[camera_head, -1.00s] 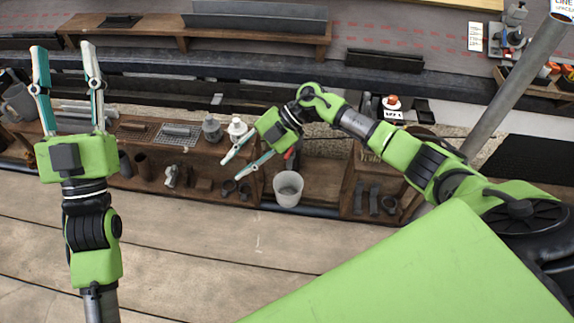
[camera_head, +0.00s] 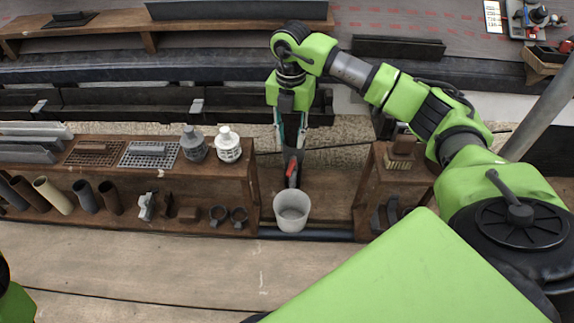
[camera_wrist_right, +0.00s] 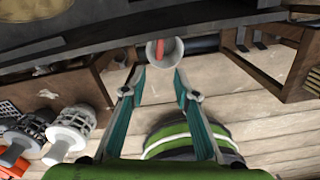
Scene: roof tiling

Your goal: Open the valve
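The valve's red handle (camera_head: 292,173) is on a dark grey pipe piece (camera_head: 291,158) in the gap between two wooden shelves. A white bucket (camera_head: 291,213) stands directly below it. My right gripper (camera_head: 290,145) points down just above the handle, with its fingers apart and the pipe piece around their tips. In the right wrist view the gripper (camera_wrist_right: 160,78) is open. The red handle (camera_wrist_right: 160,48) shows beyond its tips, against the bucket's mouth (camera_wrist_right: 176,53). Contact with the handle cannot be told. My left gripper is out of view; only a green part of mine shows at lower left.
The left wooden shelf (camera_head: 247,170) carries grey and white slotted caps, grates and pipe pieces. The right shelf (camera_head: 362,190) stands close on the other side. A long dark gutter (camera_head: 130,97) runs behind. The plank floor in front is clear.

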